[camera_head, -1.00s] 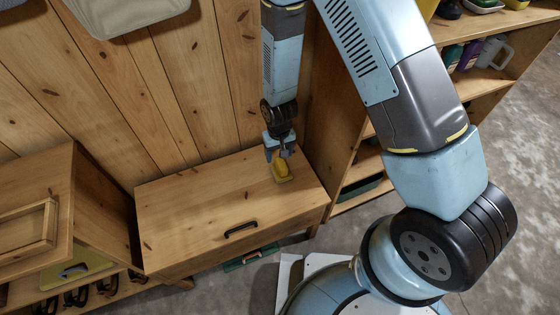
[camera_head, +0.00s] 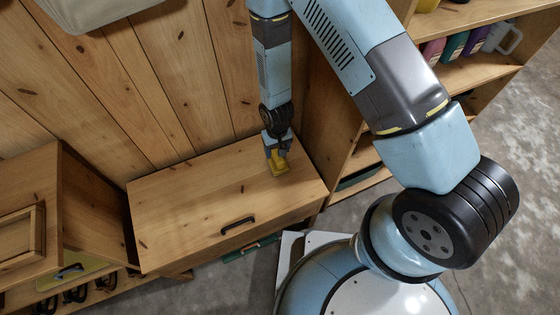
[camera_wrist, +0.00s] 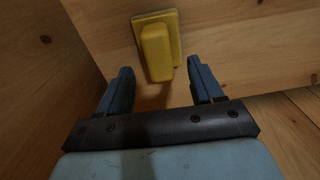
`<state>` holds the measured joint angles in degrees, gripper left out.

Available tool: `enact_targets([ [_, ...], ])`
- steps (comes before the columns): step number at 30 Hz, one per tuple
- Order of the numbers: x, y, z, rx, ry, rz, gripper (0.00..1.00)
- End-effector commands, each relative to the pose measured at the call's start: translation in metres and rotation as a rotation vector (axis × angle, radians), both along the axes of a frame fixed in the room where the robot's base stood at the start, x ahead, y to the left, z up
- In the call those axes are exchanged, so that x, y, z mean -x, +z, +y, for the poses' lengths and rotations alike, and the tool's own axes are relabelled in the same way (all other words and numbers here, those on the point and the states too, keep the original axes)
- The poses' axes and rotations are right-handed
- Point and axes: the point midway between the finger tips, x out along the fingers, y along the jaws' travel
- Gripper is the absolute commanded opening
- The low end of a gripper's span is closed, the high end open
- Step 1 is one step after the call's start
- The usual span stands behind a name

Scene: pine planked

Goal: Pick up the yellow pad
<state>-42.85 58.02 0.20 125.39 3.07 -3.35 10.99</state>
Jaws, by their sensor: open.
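The yellow pad (camera_head: 279,167) lies on top of the pine cabinet, near its back right part. In the wrist view the yellow pad (camera_wrist: 157,50) shows a flat square base with a raised block-like grip on it. My gripper (camera_head: 275,153) is right at the pad in the head view and partly hides it. In the wrist view my gripper (camera_wrist: 162,82) is open, with one blue finger to each side of the near end of the raised grip. I cannot tell whether either finger touches it.
The pine cabinet (camera_head: 190,205) has a bare top left of the pad and a black handle (camera_head: 238,225) in front. A plank wall (camera_head: 160,90) stands behind. A shelf unit with several bottles (camera_head: 455,46) rises close on the right.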

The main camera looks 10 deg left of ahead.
Motion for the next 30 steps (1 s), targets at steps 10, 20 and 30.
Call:
enact_targets([
  [10,0.000,-0.019,-0.001,0.000,0.000,0.000,0.66],
  [20,0.001,-0.057,-0.003,0.000,0.002,0.001,0.66],
  [30,0.000,-0.062,-0.002,-0.001,0.001,0.000,0.66],
])
